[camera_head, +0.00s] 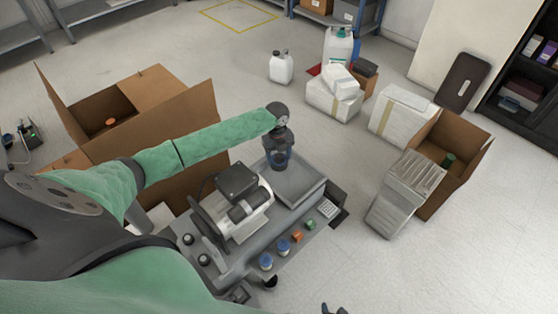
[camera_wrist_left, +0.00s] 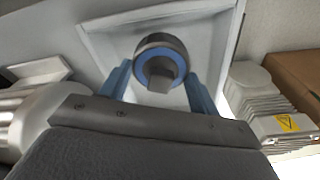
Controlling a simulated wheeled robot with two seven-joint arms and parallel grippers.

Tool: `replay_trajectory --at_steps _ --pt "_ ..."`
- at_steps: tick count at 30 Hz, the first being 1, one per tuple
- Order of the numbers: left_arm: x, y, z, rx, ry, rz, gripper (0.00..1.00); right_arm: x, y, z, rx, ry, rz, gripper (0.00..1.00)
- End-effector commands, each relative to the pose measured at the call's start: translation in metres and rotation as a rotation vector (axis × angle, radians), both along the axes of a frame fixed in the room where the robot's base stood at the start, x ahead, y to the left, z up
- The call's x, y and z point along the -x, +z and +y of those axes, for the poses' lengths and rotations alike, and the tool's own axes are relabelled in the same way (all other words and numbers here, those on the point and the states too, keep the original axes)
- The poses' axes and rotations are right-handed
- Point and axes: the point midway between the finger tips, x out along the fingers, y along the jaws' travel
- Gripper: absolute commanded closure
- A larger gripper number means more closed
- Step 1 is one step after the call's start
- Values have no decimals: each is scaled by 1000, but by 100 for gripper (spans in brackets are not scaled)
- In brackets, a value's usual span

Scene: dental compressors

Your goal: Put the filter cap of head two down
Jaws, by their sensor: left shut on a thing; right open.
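My left gripper (camera_head: 279,162) is shut on the filter cap and holds it over the grey tray (camera_head: 308,194) at the far end of the compressor bench. In the left wrist view the filter cap (camera_wrist_left: 160,43) is a dark round piece with a blue ring, between the blue fingers of my left gripper (camera_wrist_left: 160,85). The pale tray (camera_wrist_left: 105,45) lies behind it; I cannot tell whether the cap touches it. The compressor (camera_head: 243,205), with a dark box-shaped top, stands beside the tray. My right gripper (camera_head: 334,309) is open, with only its tips showing at the bottom edge.
Blue caps (camera_head: 283,247), an orange cap (camera_head: 297,236) and a green cap (camera_head: 311,225) line the bench's front edge. An open cardboard box (camera_head: 165,115) stands behind my left arm. Floor to the right is partly clear.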

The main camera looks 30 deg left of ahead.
Motion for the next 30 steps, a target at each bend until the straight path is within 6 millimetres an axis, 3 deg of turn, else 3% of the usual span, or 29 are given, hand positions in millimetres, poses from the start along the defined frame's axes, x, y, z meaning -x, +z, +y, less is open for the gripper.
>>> replay_trajectory --at_steps 6,17,18,21,30 --pt "0 -26 0 0 -1 0 60 0 -1 0 0 0 1 51" --pt "0 -29 0 -1 0 -1 60 1 -1 -1 1 0 2 51" --pt "0 -29 0 -1 0 -1 35 1 -1 -1 1 0 2 51" --pt "0 -29 0 -1 0 -1 17 1 -1 -1 1 0 2 51" --pt "0 -28 0 -1 -1 -1 17 -1 -1 -1 2 -1 1 51"
